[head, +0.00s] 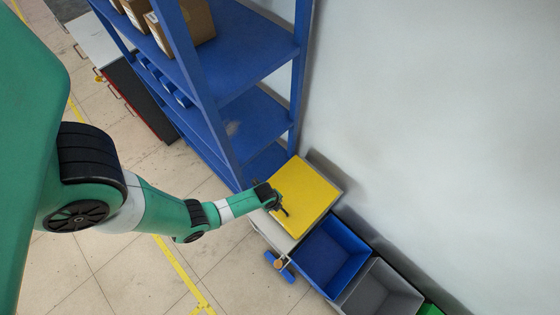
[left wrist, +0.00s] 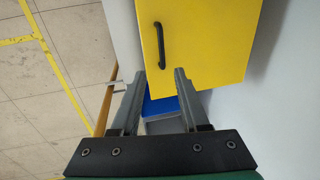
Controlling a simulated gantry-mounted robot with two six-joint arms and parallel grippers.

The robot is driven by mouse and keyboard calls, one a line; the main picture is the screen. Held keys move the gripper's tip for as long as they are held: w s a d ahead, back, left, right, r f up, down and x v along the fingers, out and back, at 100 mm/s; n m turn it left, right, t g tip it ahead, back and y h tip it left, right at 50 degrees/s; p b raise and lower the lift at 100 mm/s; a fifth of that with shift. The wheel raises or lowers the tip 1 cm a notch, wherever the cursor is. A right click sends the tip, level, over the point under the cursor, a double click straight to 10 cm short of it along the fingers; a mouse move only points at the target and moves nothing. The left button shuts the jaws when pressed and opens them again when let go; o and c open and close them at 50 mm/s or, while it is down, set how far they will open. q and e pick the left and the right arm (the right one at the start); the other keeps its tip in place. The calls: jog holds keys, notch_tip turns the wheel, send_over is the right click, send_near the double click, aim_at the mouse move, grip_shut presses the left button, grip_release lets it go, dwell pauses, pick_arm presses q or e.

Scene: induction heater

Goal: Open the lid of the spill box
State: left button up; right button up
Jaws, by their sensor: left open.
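The spill box (head: 272,231) is a pale grey box beside the wall with a flat yellow lid (head: 305,197). The lid looks shut, lying over the top. In the left wrist view the yellow lid (left wrist: 205,40) carries a black bar handle (left wrist: 160,45) near one edge. My left gripper (head: 280,208) is over the lid's near edge in the head view. In the left wrist view my left gripper (left wrist: 160,74) is open and empty, its fingertips just short of the handle and roughly in line with it. Contact with the lid cannot be told. My right gripper is not in view.
A blue shelf rack (head: 225,125) with cardboard boxes stands right behind the spill box. An open blue bin (head: 330,252) and a grey bin (head: 380,292) stand next to it along the white wall (head: 440,120). The tiled floor (head: 120,265) at left is clear.

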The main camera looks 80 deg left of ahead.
pick_arm(q)
jog(key=f+b, duration=0.3)
jog(key=w+a+f+b, duration=0.1)
jog(key=f+b, duration=0.2)
jog(key=f, duration=0.1)
jog(key=w+f+b, duration=0.1)
jog(key=f+b, duration=0.2)
jog(key=f, duration=0.1)
jog(key=shift+a+f, duration=0.15)
jog(key=shift+w, duration=0.1)
jog(key=shift+c, duration=0.3)
grip_shut()
dwell(0.7)
